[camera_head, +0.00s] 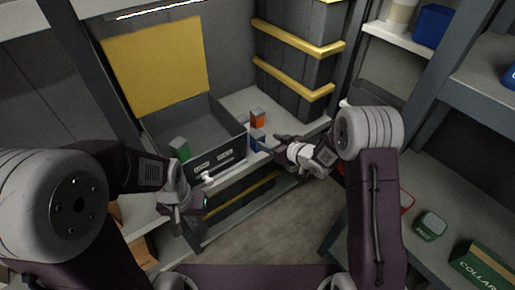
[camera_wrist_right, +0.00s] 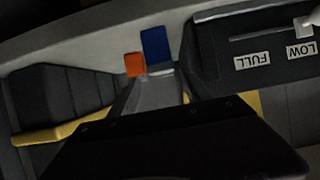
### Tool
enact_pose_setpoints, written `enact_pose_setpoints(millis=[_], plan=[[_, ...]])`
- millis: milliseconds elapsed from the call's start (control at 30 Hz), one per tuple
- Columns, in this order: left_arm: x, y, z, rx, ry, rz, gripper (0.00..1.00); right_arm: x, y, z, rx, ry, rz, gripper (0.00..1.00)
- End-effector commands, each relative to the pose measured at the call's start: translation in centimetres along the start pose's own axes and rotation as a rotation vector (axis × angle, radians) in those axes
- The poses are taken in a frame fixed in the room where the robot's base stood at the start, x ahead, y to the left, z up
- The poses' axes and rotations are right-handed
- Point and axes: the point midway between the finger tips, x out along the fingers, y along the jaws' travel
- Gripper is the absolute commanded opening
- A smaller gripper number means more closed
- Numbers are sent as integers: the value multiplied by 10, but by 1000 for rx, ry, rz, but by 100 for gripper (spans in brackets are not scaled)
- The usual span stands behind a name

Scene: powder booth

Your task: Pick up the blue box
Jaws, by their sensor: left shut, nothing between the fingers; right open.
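A small blue box (camera_head: 257,140) with a grey top stands on the grey shelf, just right of the open bin. In the right wrist view the blue box (camera_wrist_right: 156,45) lies just beyond the fingertips. My right gripper (camera_head: 277,144) is open, with its fingers pointing at the box from the right. In the wrist view the gripper (camera_wrist_right: 158,82) shows nothing clearly held between its fingers; I cannot tell whether they touch the box. My left gripper (camera_head: 184,208) is shut and empty, low in front of the bin's left side.
An orange box (camera_head: 258,119) stands behind the blue one. A larger blue container (camera_head: 432,25) sits on the upper right shelf.

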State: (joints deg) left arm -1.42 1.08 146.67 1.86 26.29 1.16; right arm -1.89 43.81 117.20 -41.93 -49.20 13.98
Motion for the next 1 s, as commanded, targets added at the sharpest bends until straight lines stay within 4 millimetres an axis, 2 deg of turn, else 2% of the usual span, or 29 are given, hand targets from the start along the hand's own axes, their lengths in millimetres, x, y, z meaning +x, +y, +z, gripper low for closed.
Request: enact_pose_setpoints(millis=[200,400,533,633,733,933,1000], plan=[[18,0,2,0,0,0,0,33,-1,2,-2,1,-2,56],[22,0,2,0,0,0,0,42,0,0,0,0,0,56],[41,-1,4,0,0,0,0,67,-1,2,-3,2,-1,56],[46,-1,5,0,0,0,0,82,-2,0,-1,0,-1,56],[48,-1,5,0,0,0,0,89,-1,-3,-1,0,1,56],[46,-1,5,0,0,0,0,89,-1,-4,1,0,1,56],[46,-1,5,0,0,0,0,88,-1,-4,0,0,1,37]])
